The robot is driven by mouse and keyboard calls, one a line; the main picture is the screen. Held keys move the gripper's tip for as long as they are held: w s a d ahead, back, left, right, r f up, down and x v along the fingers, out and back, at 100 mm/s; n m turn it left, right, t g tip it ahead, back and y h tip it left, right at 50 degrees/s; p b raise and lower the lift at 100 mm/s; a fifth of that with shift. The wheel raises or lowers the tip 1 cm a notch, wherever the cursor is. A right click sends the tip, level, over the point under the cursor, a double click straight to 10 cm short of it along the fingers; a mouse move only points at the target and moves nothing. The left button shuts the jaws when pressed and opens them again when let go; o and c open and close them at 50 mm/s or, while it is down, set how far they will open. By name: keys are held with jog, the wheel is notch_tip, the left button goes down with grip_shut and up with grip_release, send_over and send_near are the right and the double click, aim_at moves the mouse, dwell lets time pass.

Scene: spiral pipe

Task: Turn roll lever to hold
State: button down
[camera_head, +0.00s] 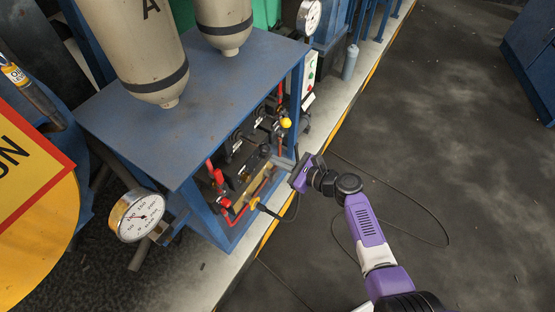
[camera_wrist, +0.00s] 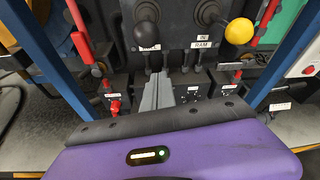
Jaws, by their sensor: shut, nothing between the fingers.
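Two levers stand on the dark control panel in the wrist view: one with a black ball knob (camera_wrist: 147,33) at left and one with a yellow ball knob (camera_wrist: 239,31) at right. A label reading RAM is beside the yellow one. The label by the black one is partly covered, and I cannot tell which is the roll lever. My gripper (camera_wrist: 160,84) is shut and empty, its grey fingers below and between the levers, nearer the black one. I cannot tell whether they touch the panel. In the head view the yellow knob (camera_head: 286,123) is beyond my gripper (camera_head: 291,176).
A blue frame (camera_head: 190,208) with a flat top surrounds the panel. Red-handled valves (camera_head: 218,176) and pipes are at the panel's left. A pressure gauge (camera_head: 137,216) sticks out at lower left. Black cables lie on the floor, which is otherwise open at right.

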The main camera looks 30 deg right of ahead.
jog(key=s+d+r+p, duration=0.2)
jog(key=s+d+r, duration=0.2)
jog(key=s, duration=0.3)
jog(key=shift+s+r, duration=0.3)
jog(key=shift+r, duration=0.2)
